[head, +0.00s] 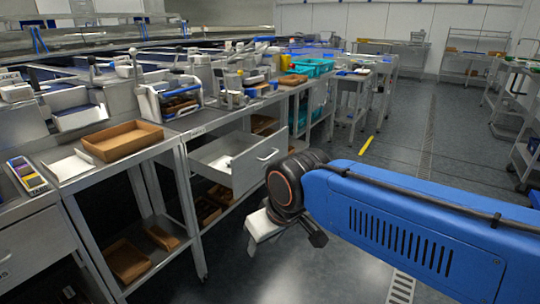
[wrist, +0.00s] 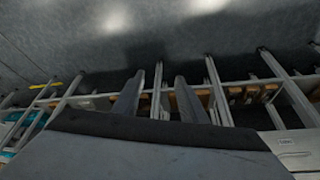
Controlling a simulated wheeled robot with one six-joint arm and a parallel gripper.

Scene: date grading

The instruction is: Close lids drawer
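The lids drawer (head: 262,167) is a grey metal drawer under the workbench left of centre in the head view. It stands pulled out, with its inside showing and a small pale item in it. Its bar handle (head: 268,155) is on the front face. My gripper (wrist: 158,79) shows two dark fingers spread apart with nothing between them in the wrist view. In the head view it hangs low, in front of and to the right of the drawer, apart from the handle, partly hidden by my wrist.
A brown tray (head: 122,140) and a barcode-like handheld device (head: 27,175) lie on the left benches. More brown trays (head: 127,260) sit on the lower shelf. Teal bins (head: 311,67) stand farther back. The floor aisle (head: 400,150) to the right is clear.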

